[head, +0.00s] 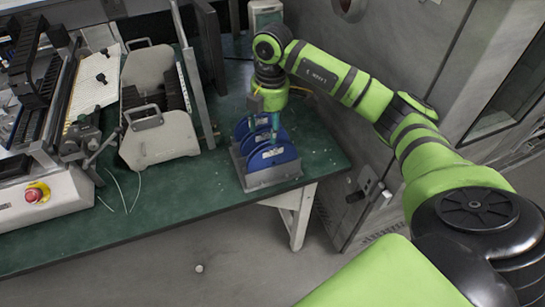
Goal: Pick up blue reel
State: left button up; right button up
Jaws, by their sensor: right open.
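Several blue reels (272,157) stand upright side by side in a grey metal holder (272,178) on the right end of the green table. My right gripper (276,125) points down over the reels, its fingertips at the top of them. It is open; its fingers partly overlap the reels, and I cannot tell whether they touch one. The reels behind the front one are partly hidden. My left gripper is not in view.
The green table (180,205) has free room at its front. A grey-beige feeder rack (155,105) stands left of the reels. Further left is a machine with a red emergency button (35,193). A grey cabinet (365,200) stands right of the table.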

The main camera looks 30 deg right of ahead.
aim_at(267, 155)
jog(key=shift+s+d+m+h, duration=0.15)
jog(key=shift+d+m+h, duration=0.15)
jog(key=shift+d, duration=0.4)
jog(key=shift+s+d+f+p, duration=0.1)
jog(key=shift+f+p, duration=0.15)
jog(key=shift+p, duration=0.05)
jog(key=f, duration=0.1)
jog(key=f+p, duration=0.1)
jog(key=f, duration=0.1)
jog(key=f+p, duration=0.1)
jog(key=f, duration=0.1)
jog(key=shift+a+f, duration=0.2)
jog(key=shift+a, duration=0.2)
jog(key=shift+f, duration=0.35)
grip_shut()
